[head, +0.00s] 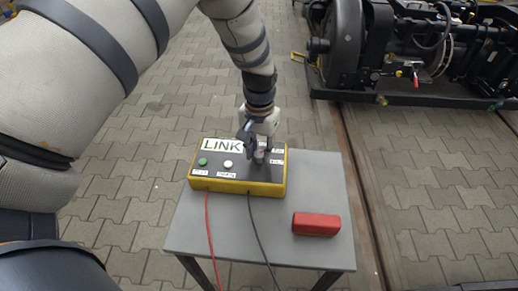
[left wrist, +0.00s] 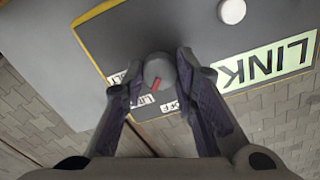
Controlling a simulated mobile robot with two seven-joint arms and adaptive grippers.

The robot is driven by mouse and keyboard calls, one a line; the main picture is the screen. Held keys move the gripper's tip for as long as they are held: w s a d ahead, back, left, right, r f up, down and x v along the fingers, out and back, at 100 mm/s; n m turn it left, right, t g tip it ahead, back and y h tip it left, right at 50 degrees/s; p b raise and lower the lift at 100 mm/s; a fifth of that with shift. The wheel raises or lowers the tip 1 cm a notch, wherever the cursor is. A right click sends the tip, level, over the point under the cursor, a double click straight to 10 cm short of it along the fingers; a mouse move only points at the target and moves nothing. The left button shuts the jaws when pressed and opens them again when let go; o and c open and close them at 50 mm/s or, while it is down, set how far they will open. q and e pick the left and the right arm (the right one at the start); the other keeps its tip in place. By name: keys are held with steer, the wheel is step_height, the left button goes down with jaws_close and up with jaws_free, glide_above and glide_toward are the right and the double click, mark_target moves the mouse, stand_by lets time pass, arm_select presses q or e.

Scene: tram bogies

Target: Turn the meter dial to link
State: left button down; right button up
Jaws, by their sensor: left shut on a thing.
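The meter (head: 234,185) is a yellow box with a dark top, standing on a small grey table. Its top has a large LINK label (head: 222,145), a green button, a white button and small labels. The meter dial (left wrist: 158,72) is a grey round knob with a red pointer mark. My left gripper (head: 258,150) comes down from above and is shut on the dial, one finger on each side in the left wrist view (left wrist: 160,80). Small labels near the dial, one reading OFF (left wrist: 170,106), are partly hidden by the fingers. My right gripper is not in view.
The grey table (head: 320,180) also carries a red block (head: 316,224) at its front right. A red cable (head: 209,230) and a black cable (head: 262,235) run from the meter over the table's front edge. A black bogie (head: 400,50) stands on the paving behind.

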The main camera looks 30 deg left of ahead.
mark_target(259, 153)
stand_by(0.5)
arm_select(q)
steer(key=c, duration=1.3)
jaws_free()
step_height(259, 153, up, 12)
